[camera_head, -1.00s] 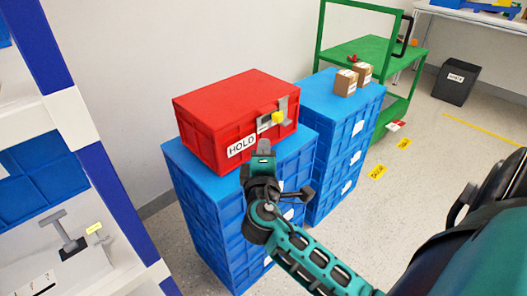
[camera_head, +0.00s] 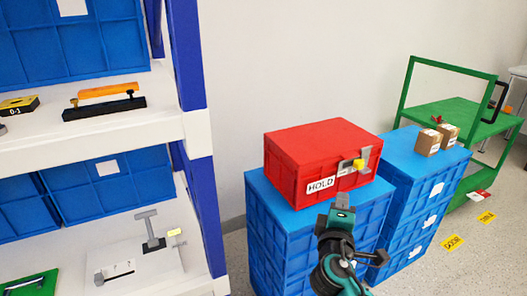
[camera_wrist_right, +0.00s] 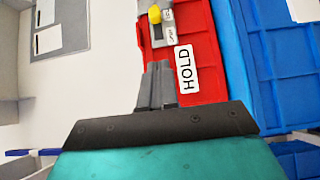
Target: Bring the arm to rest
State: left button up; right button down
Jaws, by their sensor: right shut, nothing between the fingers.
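My right gripper (camera_head: 342,206) is in front of the red box, in the lower middle of the head view. Its fingers are together with nothing between them; they also show in the right wrist view (camera_wrist_right: 156,85). The red box (camera_head: 290,170) carries a HOLD label (camera_head: 320,185) and a grey switch plate with a yellow knob (camera_head: 358,164). In the right wrist view the yellow knob (camera_wrist_right: 154,15) and the HOLD label (camera_wrist_right: 185,69) lie beyond the fingertips. I cannot tell whether the fingers touch the box. My left gripper is not in view.
The red box stands on stacked blue crates (camera_head: 285,233). Two small cardboard boxes (camera_head: 428,142) sit on the neighbouring blue stack. A green cart (camera_head: 470,115) stands behind. A white shelf with blue posts (camera_head: 186,60) fills the left side, holding crates and tools.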

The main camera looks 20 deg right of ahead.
jog(key=s+a+f+m+g+y, duration=0.2)
jog(key=s+a+f+m+y, duration=0.2)
jog(key=s+a+f+y, duration=0.5)
jog(key=s+a+f+m+g+y, duration=0.1)
jog(key=s+a+f+m+y, duration=0.2)
jog(key=s+a+f+y, duration=0.5)
pick_arm(q)
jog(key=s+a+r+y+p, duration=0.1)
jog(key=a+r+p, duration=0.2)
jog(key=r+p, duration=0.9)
jog(key=p, duration=0.4)
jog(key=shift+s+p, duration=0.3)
jog(key=shift+p, duration=0.05)
pick_arm(e)
notch_tip(320, 180, up, 14)
jog(key=w+h, duration=0.1)
jog(key=h, duration=0.2)
jog(key=shift+f+m, duration=0.2)
jog(key=shift+m, duration=0.1)
jog(key=shift+w+d, duration=0.1)
